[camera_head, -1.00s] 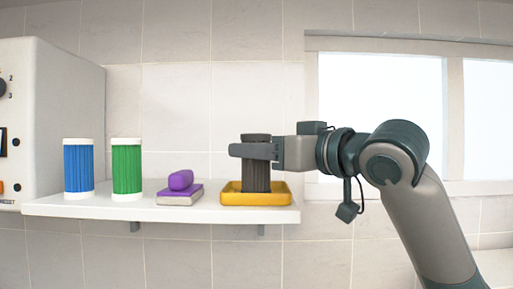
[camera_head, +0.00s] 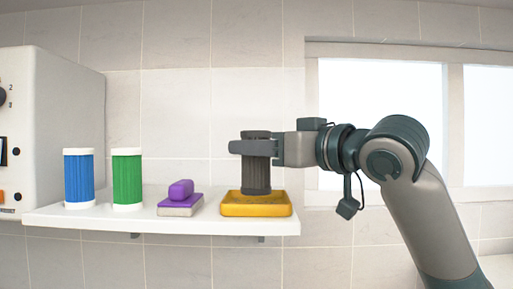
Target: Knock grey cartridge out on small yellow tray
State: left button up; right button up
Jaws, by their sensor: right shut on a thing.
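A dark grey ribbed cartridge (camera_head: 257,177) is upright over the small yellow tray (camera_head: 256,210) on the right part of a white shelf. My right gripper (camera_head: 254,147) is shut on the upper part of the cartridge, coming in from the right. The cartridge's lower end is level with the tray's back edge; whether it touches the tray I cannot tell. My left gripper is out of view.
A blue ribbed cartridge (camera_head: 79,179) and a green one (camera_head: 127,179) with white caps stand on the white shelf (camera_head: 150,222). A purple brush-like block (camera_head: 180,199) lies between the green one and the tray. A white machine (camera_head: 45,130) stands at the left.

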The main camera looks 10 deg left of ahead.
aim_at(252, 135)
jog(key=shift+f+b, duration=0.85)
jog(key=shift+f, duration=0.45)
jog(key=shift+r+p, duration=1)
jog(key=shift+r, duration=0.35)
jog(key=shift+r+p, duration=0.8)
jog(key=shift+r, duration=0.2)
jog(key=shift+s, duration=0.15)
jog(key=shift+s+d+b, duration=0.2)
jog(key=shift+s+b, duration=0.15)
jog(key=shift+s, duration=0.45)
jog(key=shift+s+d+b, duration=0.2)
jog(key=shift+s+b, duration=0.15)
jog(key=shift+s, duration=0.4)
jog(key=s+d+b, duration=0.1)
jog(key=s+b, duration=0.1)
jog(key=s, duration=0.6)
jog(key=shift+s+d, duration=0.25)
jog(key=shift+d, duration=0.1)
